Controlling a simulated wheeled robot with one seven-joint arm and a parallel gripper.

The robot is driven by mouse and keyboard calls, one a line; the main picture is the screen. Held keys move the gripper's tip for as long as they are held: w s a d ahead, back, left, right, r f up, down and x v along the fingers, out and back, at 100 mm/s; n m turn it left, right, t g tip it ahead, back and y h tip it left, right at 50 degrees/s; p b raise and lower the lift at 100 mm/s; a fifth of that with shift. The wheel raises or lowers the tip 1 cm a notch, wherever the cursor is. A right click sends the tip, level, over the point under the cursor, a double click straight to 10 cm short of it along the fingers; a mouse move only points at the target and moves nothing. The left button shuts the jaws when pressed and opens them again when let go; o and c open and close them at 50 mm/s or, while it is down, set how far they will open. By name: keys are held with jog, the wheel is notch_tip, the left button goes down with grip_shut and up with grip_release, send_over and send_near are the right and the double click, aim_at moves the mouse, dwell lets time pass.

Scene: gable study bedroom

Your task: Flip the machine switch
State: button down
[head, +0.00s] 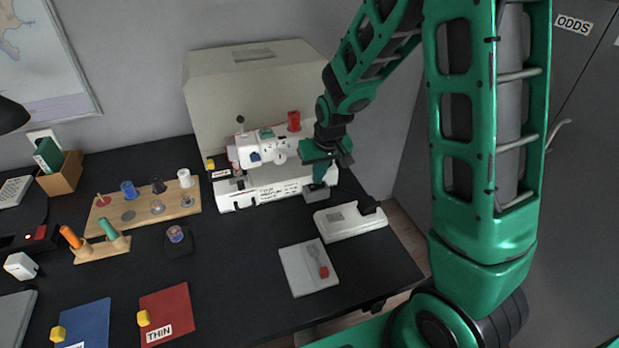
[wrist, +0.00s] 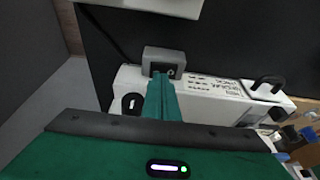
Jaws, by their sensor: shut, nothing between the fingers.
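The white sewing machine (head: 262,190) stands at the back of the black table, with printed text on its base; the base also shows in the wrist view (wrist: 215,95). A small grey box (wrist: 178,56) with a dark inset face (wrist: 171,70) sits beside the base, and it shows below my gripper in the head view (head: 317,194). A dark oval fitting (wrist: 131,103) with a white mark is on the machine base. I cannot tell which part is the switch. My gripper (wrist: 164,76) is shut and empty, its green fingertips close in front of the grey box; contact is unclear.
A white pedal-like unit (head: 350,222) lies right of the machine, near the table's right edge. A beige case (head: 215,85) stands behind the machine. A wooden spool rack (head: 130,228) is left, and a pale pad (head: 300,280) lies in front. Bare table lies between.

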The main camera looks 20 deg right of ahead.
dwell(0.3)
jog(key=shift+r, duration=0.15)
jog(key=w+a+v, duration=0.1)
jog(key=a+v, duration=0.1)
jog(key=v, duration=1.1)
jog(key=shift+a+r, duration=0.2)
jog(key=shift+r, duration=0.05)
jog(key=s+d+r+m+g, duration=0.1)
jog(key=s+d+r+m, duration=0.15)
jog(key=s+d, duration=0.9)
jog(key=s+d+m+g, duration=0.1)
jog(key=s+d+m, duration=0.1)
jog(key=s, duration=0.7)
jog(key=s+d+f+m+g, duration=0.1)
jog(key=s+d, duration=0.1)
jog(key=s, duration=0.7)
jog(key=shift+s+d+m, duration=0.2)
jog(key=shift+d+m, duration=0.05)
jog(key=shift+m, duration=0.1)
jog(key=shift+f, duration=0.1)
